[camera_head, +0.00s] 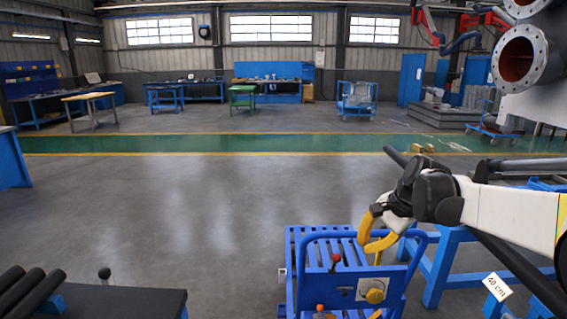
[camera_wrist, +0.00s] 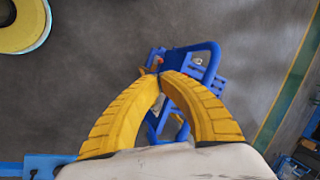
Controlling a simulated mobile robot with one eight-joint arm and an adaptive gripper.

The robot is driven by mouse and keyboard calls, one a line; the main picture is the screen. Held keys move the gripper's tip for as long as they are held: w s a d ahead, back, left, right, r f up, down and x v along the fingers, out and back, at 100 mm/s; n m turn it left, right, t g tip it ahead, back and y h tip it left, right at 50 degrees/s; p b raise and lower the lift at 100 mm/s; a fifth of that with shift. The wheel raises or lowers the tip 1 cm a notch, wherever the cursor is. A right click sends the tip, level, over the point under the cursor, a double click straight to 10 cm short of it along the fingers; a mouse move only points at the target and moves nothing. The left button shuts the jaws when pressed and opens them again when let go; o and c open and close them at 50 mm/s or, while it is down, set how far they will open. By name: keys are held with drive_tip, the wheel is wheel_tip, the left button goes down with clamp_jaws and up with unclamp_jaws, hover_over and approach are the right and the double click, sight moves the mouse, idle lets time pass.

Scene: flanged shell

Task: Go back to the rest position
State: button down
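My gripper (camera_head: 367,246) is at the right of the head view, with yellow curved fingers pointing down above the blue slatted cart (camera_head: 318,240). In the wrist view, the two ribbed fingertips of my gripper (camera_wrist: 161,76) meet, and no held object shows between them. A lever with a red knob (camera_head: 336,257) stands on the cart near the fingers. A reddish knob (camera_wrist: 155,62) shows just beyond the tips in the wrist view. A grey flanged shell (camera_head: 527,57) is at the upper right, apart from my gripper.
Dark rollers (camera_head: 35,292) lie at the lower left. A round yellow object with a pale rim (camera_wrist: 24,26) shows in the wrist view. The grey floor (camera_head: 180,210) at the left is clear.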

drive_tip(key=s+a+r+n+t+h, duration=0.1)
drive_tip(key=s+n, duration=0.2)
drive_tip(key=s, duration=0.5)
drive_tip(key=s+a+r+n+h, duration=0.1)
drive_tip(key=s+a+r+n, duration=0.1)
drive_tip(key=s, duration=0.5)
drive_tip(key=s+f+n+t, duration=0.1)
drive_tip(key=s+f+n, duration=0.1)
drive_tip(key=s, duration=0.4)
drive_tip(key=s+f+n+t+h, duration=0.1)
drive_tip(key=s+f+n, duration=0.2)
drive_tip(key=s, duration=0.3)
drive_tip(key=shift+s+n+h, duration=0.3)
drive_tip(key=shift+n, duration=0.2)
